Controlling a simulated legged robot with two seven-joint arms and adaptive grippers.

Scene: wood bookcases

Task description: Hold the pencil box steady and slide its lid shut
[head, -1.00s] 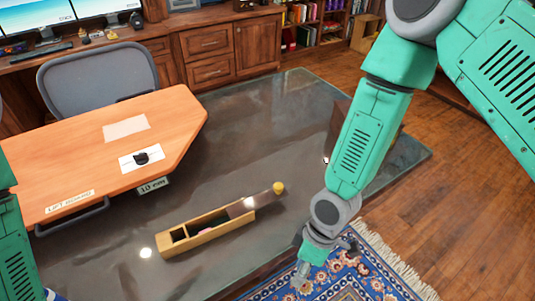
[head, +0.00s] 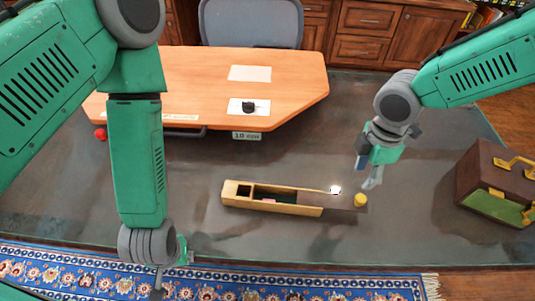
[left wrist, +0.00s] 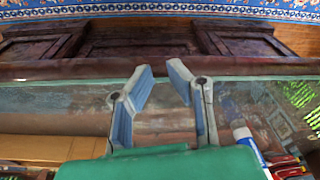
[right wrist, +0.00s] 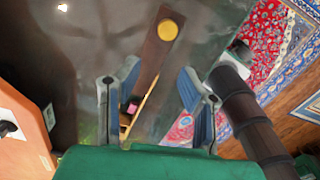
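The long wooden pencil box (head: 235,195) lies on the dark table, its lid (head: 325,199) slid far out to the right. Dark compartments and a pink item show inside. The lid's yellow knob (head: 361,200) is at its right end. My right gripper (head: 371,177) is above and just behind the knob, empty. In the right wrist view it is open (right wrist: 158,72), with the lid (right wrist: 150,62) and knob (right wrist: 168,29) seen between and beyond its fingers. My left gripper (head: 165,280) is near the table's front edge, left of the box. The left wrist view shows it open (left wrist: 165,80) and empty.
A brown case (head: 490,185) with yellow handles stands at the right of the table. An orange raised desk (head: 200,75) with a black object on white paper is behind. A patterned rug (head: 300,287) lies before the table. Table space around the box is clear.

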